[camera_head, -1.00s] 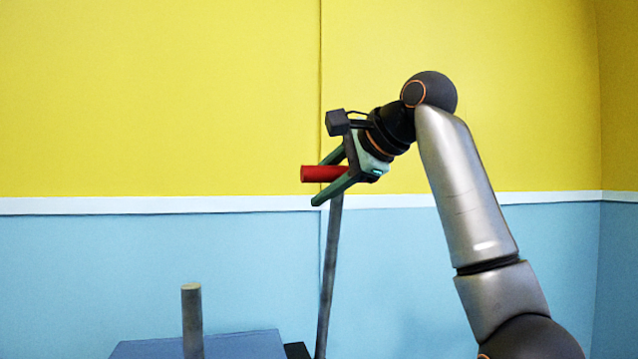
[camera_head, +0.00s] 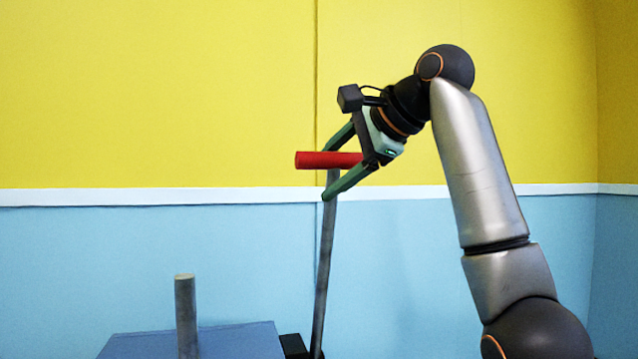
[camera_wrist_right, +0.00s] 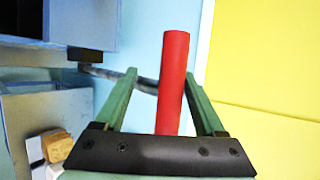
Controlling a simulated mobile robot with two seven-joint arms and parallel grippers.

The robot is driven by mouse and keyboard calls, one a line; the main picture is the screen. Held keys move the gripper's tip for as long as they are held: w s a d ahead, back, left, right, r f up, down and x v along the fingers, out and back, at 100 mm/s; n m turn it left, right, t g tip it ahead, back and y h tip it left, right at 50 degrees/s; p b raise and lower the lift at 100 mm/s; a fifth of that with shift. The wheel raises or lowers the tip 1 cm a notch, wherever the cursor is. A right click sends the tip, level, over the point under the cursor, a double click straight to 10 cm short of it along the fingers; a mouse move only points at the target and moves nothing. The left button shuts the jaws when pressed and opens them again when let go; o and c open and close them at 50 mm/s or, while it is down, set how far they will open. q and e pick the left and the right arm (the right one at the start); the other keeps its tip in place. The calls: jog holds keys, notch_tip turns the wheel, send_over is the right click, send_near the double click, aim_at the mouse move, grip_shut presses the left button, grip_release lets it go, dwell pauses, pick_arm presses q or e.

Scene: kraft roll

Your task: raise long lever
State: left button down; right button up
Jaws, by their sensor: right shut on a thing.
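The long lever is a thin grey rod (camera_head: 324,265) with a red crosswise grip (camera_head: 328,160) at its top. It stands nearly upright, leaning slightly right. My right gripper (camera_head: 331,168) is at the top of the lever, its green fingers either side of the red grip and shut on it. In the right wrist view the red grip (camera_wrist_right: 173,85) lies between the fingers, and the rod (camera_wrist_right: 145,84) runs off left behind one finger. My left gripper is not in view.
A blue box (camera_head: 240,342) stands low at the left, with a short grey post (camera_head: 186,315) at it. A yellow and blue wall is behind. The wrist view shows a tan block (camera_wrist_right: 57,146) at lower left. The space around the lever's top is clear.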

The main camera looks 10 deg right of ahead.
jog(key=b+v, duration=0.1)
jog(key=v, duration=0.9)
jog(key=shift+w, duration=0.15)
jog(key=shift+f, duration=0.1)
